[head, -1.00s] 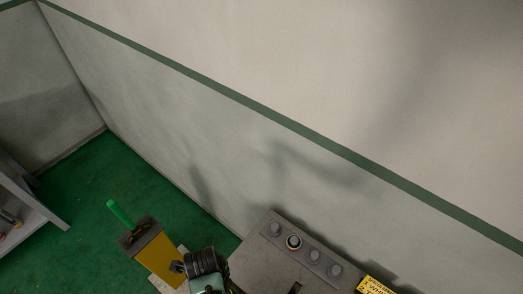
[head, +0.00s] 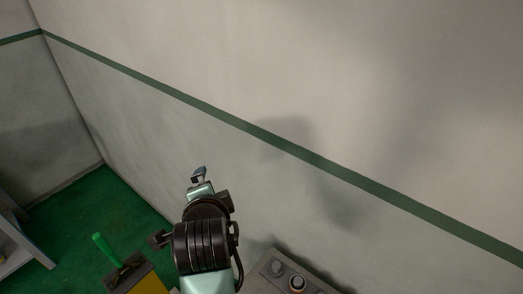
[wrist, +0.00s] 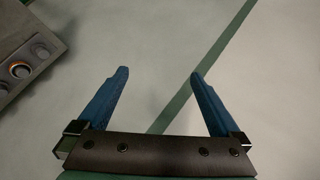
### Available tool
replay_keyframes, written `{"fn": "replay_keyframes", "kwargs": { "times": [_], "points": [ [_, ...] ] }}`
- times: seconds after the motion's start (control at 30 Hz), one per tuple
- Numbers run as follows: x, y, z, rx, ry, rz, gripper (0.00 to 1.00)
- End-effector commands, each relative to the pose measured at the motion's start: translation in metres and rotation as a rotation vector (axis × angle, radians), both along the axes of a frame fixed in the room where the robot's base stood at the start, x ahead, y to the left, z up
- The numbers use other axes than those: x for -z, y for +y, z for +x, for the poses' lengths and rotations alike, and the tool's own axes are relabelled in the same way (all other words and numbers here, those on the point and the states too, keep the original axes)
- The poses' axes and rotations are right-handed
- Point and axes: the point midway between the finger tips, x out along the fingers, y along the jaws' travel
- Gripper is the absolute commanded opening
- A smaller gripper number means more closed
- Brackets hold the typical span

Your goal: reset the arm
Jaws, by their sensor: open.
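My gripper (head: 199,172) is raised in front of the wall in the head view, with my dark wrist and pale green arm below it. In the wrist view its two blue fingers (wrist: 158,75) stand wide apart with nothing between them. Only the pale wall (wrist: 155,45) with its green stripe shows behind the fingers. My gripper touches nothing that I can see.
A grey panel with knobs (head: 285,276) sits at the bottom of the head view and at the left of the wrist view (wrist: 25,60). A grey shelf (head: 22,252) stands at the left edge. Green floor (head: 75,215) is open between.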

Motion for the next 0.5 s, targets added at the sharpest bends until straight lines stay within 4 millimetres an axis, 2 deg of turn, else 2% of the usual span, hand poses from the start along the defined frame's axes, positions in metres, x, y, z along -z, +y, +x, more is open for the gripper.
{"fn": "replay_keyframes", "kwargs": {
  "times": [0.03, 0.1, 0.17, 0.23, 0.3, 0.4, 0.5],
  "points": [
    [-0.032, -0.01, 0.011, -0.036, -0.152, -0.071, 1.0],
    [-0.084, -0.022, 0.018, -0.077, -0.351, -0.197, 1.0],
    [-0.129, -0.034, 0.016, -0.091, -0.517, -0.319, 1.0],
    [-0.18, -0.048, 0.005, -0.082, -0.701, -0.477, 1.0],
    [-0.228, -0.062, -0.014, -0.047, -0.872, -0.646, 1.0],
    [-0.285, -0.08, -0.052, 0.037, -1.069, -0.882, 1.0],
    [-0.325, -0.092, -0.091, 0.138, -1.204, -1.082, 1.0]
  ]
}}
